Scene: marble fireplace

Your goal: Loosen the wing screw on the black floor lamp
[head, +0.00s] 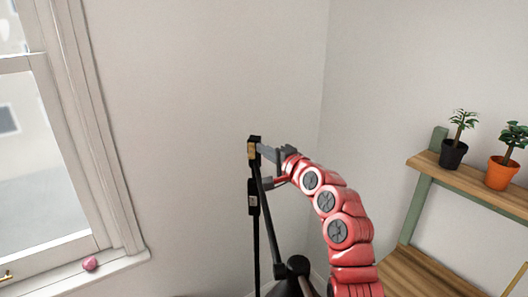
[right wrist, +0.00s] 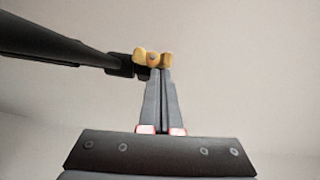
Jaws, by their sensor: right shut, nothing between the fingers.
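The black floor lamp (head: 256,235) stands in front of the wall in the head view. Its slim pole is upright, and an arm slants down to a dark shade (head: 291,286). The yellow-gold wing screw (head: 252,151) sits at the top joint of the lamp. It also shows in the right wrist view (right wrist: 152,57), at the end of a black lamp tube (right wrist: 55,42). My right gripper (head: 264,151) is shut and empty, its tips right at the wing screw; I cannot tell whether they touch it. My left gripper is not in view.
A wooden shelf (head: 470,180) on a green frame stands at the right, holding a black potted plant (head: 453,153) and an orange potted plant (head: 502,172). A window with a pink object (head: 90,264) on its sill is at the left. The wall around the lamp top is bare.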

